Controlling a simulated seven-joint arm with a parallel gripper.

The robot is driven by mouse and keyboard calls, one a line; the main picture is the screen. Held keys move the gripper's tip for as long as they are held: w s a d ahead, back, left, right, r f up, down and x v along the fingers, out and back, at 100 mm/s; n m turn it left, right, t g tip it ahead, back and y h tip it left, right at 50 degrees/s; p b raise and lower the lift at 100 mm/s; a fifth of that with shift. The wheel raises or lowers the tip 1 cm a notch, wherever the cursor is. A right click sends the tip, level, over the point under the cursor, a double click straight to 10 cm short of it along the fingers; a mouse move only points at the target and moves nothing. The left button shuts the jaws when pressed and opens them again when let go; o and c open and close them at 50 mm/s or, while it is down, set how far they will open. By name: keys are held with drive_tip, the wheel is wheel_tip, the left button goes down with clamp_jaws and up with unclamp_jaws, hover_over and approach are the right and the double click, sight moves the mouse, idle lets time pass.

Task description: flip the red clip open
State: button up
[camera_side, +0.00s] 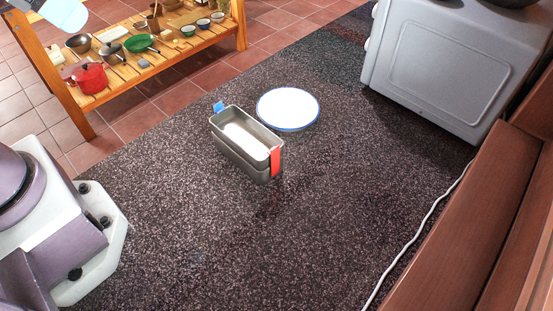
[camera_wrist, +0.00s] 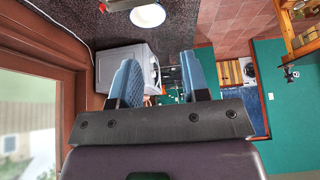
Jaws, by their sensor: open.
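A grey metal lunch box (camera_side: 232,152) with an open top and a pale inside stands on the dark speckled surface. Its red clip (camera_side: 276,160) lies upright and flat against the near right end. A blue clip (camera_side: 218,107) sticks up and outward at the far left end. My gripper (camera_wrist: 163,78) shows in the wrist view with its two blue fingers apart and nothing between them. The box, partly cut off, shows at the top of that view (camera_wrist: 122,4), well beyond the fingers. No contact with the red clip is visible.
A white plate with a blue rim (camera_side: 288,108) lies just behind the box. A white appliance (camera_side: 440,65) stands at the back right, and a wooden shelf (camera_side: 150,60) with small pots is at the back left. A white cable (camera_side: 420,228) runs along the right. The surface in front is clear.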

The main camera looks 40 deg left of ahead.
drive_tip(key=c, duration=0.3)
drive_tip(key=shift+w+a+f, duration=0.1)
drive_tip(key=shift+f, duration=0.25)
drive_tip(key=c, duration=0.4)
drive_tip(key=w+f+g, duration=0.1)
drive_tip(key=f, duration=0.1)
drive_tip(key=w+f+n+g, duration=0.1)
drive_tip(key=w+f+g, duration=0.1)
drive_tip(key=w+f+n+g+h, duration=0.1)
drive_tip(key=f, duration=0.1)
drive_tip(key=shift+w, duration=0.2)
clamp_jaws()
drive_tip(key=w+d+f+n+g+h, duration=0.2)
drive_tip(key=w+d+f+n+h, duration=0.2)
drive_tip(key=w+f+n+h, duration=0.4)
drive_tip(key=w+f+n, duration=0.4)
drive_tip(key=w+n, duration=0.2)
drive_tip(key=n, duration=0.1)
drive_tip(key=shift+w+d+f+n, duration=0.15)
drive_tip(key=shift+d+f+n, duration=0.05)
drive_tip(key=shift+f+n, duration=0.15)
